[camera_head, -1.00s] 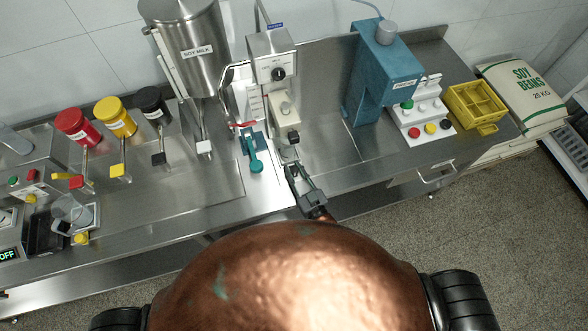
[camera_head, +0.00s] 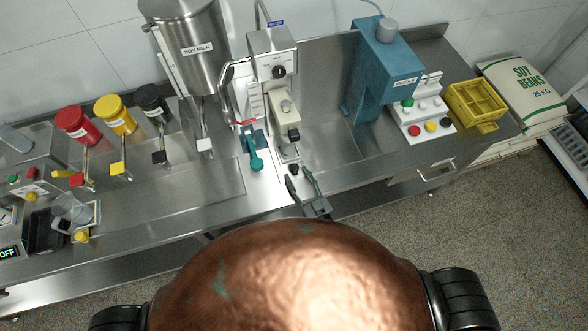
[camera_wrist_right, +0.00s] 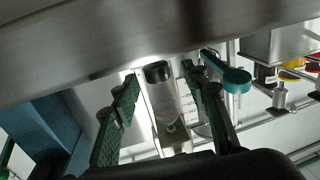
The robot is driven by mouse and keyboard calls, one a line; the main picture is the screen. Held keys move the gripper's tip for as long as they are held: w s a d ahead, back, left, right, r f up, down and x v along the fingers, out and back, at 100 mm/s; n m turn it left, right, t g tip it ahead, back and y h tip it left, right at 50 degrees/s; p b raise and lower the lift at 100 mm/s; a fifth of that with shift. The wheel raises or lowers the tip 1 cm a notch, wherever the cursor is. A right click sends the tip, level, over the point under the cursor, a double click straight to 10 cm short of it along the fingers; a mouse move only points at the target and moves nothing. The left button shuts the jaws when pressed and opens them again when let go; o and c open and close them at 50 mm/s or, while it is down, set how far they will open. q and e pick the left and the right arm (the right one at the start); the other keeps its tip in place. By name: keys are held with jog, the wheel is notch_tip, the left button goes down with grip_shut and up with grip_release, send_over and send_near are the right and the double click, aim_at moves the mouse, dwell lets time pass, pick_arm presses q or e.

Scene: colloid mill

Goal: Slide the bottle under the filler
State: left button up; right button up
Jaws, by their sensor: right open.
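The bottle (camera_wrist_right: 164,100), a pale, clear-looking cylinder with a dark end, shows between the spread fingers in the right wrist view, which looks upside down. In the head view a pale patch that seems to be the bottle (camera_head: 289,153) is at the foot of the filler, below its dark nozzle tip. My left gripper is out of view.
A teal handle (camera_head: 256,163) sits close left of the filler's foot. A blue machine (camera_head: 385,75), a button panel (camera_head: 425,119) and a yellow crate (camera_head: 476,105) stand to the right. The steel counter (camera_head: 340,155) between filler and blue machine is clear.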

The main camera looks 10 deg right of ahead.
jog(key=v, duration=0.8)
dwell(0.4)
